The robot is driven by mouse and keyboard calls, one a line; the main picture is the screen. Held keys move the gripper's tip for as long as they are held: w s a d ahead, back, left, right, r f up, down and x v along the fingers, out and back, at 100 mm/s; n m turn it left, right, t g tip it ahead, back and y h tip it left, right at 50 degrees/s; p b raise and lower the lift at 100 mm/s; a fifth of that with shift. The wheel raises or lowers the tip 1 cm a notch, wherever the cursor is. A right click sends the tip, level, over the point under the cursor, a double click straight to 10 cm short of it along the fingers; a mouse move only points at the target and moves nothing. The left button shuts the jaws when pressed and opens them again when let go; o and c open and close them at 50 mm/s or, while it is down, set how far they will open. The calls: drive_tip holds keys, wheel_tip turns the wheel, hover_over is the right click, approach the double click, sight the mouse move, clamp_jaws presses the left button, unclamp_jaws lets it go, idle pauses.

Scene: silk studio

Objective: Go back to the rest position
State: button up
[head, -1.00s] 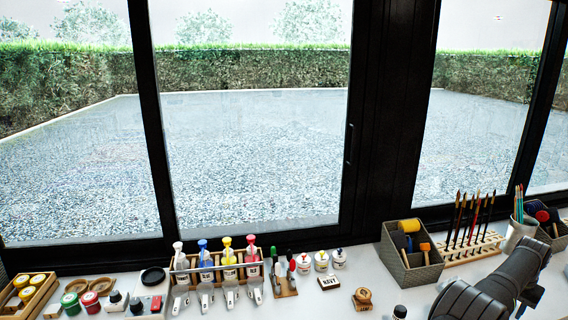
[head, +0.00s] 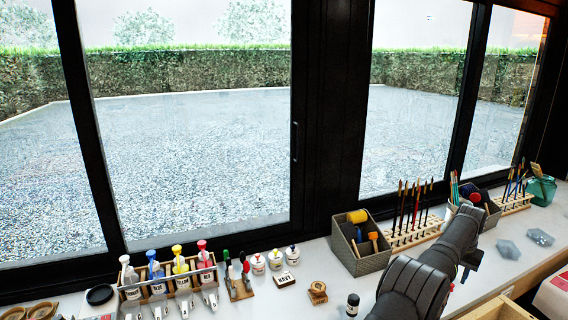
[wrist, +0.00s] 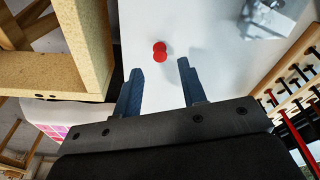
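My gripper (wrist: 160,68) shows in the wrist view with its two blue fingers apart and nothing between them. It is over the white table top (wrist: 215,50). A small red object (wrist: 160,50) lies on the table just beyond the fingertips, apart from them. In the head view my dark arm reaches from the bottom edge up and to the right, near the brush rack. The fingers cannot be made out there.
A grey divided box (head: 365,258) and a wooden brush rack (head: 412,238) stand behind my arm. Dye bottles in a wooden rack (head: 133,292) stand at left. A green jar (head: 541,190) and two clear blocks (head: 508,249) are at right. A wooden frame (wrist: 60,75) lies close left of my gripper.

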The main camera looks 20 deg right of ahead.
drive_tip(key=f, duration=0.5)
drive_tip(key=shift+w+d+f, duration=0.15)
drive_tip(key=shift+d+f, duration=0.15)
drive_tip(key=shift+f, duration=0.05)
wheel_tip(320, 180, up, 4)
drive_tip(key=shift+d+r, duration=0.1)
drive_tip(key=shift+r, duration=0.15)
drive_tip(key=s+a+r, duration=0.2)
drive_tip(key=s+r, duration=0.5)
drive_tip(key=s, duration=0.5)
drive_tip(key=w+a+r+n, duration=0.1)
drive_tip(key=w+a+r, duration=0.1)
drive_tip(key=w+a, duration=2.05)
drive_tip(key=w+a+n, duration=0.1)
drive_tip(key=w+a, duration=0.3)
drive_tip(key=a, duration=1)
drive_tip(key=w+a+n, duration=0.1)
drive_tip(key=w+a, duration=0.3)
drive_tip(key=a, duration=1.1)
drive_tip(key=shift+w+a+f, duration=0.15)
drive_tip(key=shift+a+f, duration=0.05)
drive_tip(key=shift+f, duration=0.1)
